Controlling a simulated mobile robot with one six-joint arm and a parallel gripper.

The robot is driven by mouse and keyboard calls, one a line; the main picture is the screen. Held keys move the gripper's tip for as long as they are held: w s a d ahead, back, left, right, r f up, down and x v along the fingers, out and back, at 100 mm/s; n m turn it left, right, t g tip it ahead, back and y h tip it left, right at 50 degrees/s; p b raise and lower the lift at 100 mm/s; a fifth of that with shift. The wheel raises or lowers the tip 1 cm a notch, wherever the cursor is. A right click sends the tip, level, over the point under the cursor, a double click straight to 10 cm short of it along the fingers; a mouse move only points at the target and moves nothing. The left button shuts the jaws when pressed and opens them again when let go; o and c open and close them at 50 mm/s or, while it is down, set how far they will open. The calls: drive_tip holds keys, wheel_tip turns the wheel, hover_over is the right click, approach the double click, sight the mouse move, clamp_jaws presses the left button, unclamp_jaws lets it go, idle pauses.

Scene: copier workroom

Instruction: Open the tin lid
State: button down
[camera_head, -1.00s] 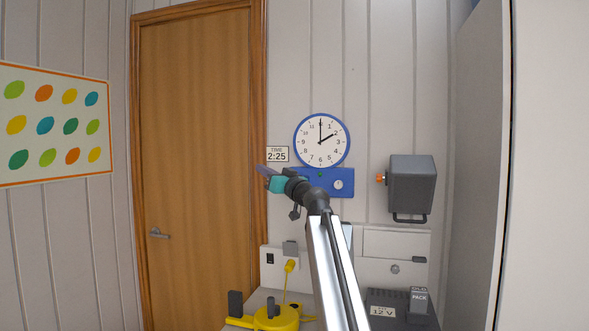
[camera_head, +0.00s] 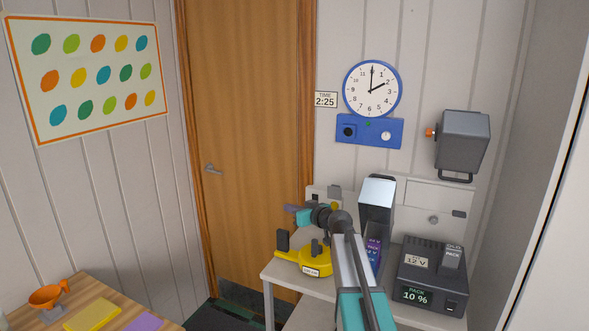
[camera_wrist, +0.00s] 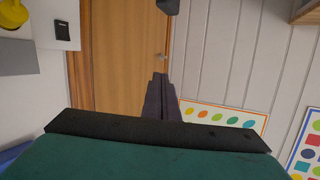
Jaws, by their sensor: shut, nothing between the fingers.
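I cannot make out a tin or a tin lid in either view. My gripper (camera_head: 289,208) is shut and empty. In the head view it points left, above the yellow device on the white bench and in front of the wooden door. In the wrist view its dark fingers (camera_wrist: 160,92) are together and point toward the door, touching nothing that I can see.
The white bench (camera_head: 285,272) holds a yellow device (camera_head: 304,261) and a dark 12 V pack charger (camera_head: 432,278). A wooden table (camera_head: 99,288) at lower left bears an orange cup-shaped thing (camera_head: 45,296) and yellow and purple sheets. The door (camera_head: 243,120) stands behind.

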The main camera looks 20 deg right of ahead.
drive_tip(key=s+a+f+g+p, duration=0.2)
drive_tip(key=s+a+f+g, duration=0.25)
drive_tip(key=s+f, duration=0.75)
drive_tip(key=s+a+f+g+p, duration=0.25)
drive_tip(key=s+a+f, duration=0.35)
drive_tip(key=s+f, duration=0.65)
drive_tip(key=s+a+f+g+p, duration=0.2)
drive_tip(key=s+a+f+g, duration=0.55)
drive_tip(key=f, duration=0.75)
drive_tip(key=s+d+f+m+g+h+b, duration=0.1)
drive_tip(key=s+f, duration=0.4)
drive_tip(key=s, duration=0.5)
drive_tip(key=s+d+f+g+h+b, duration=0.1)
drive_tip(key=s+f+g+h+b, duration=0.1)
drive_tip(key=s+f, duration=0.4)
drive_tip(key=s+d+f+m+g+h+b, duration=0.1)
drive_tip(key=s+f, duration=0.4)
drive_tip(key=s, duration=1)
drive_tip(key=shift+d+f+m+g+h+b, duration=0.15)
drive_tip(key=shift+f+m+g+h+b, duration=0.2)
drive_tip(key=shift+g+h+b, duration=0.4)
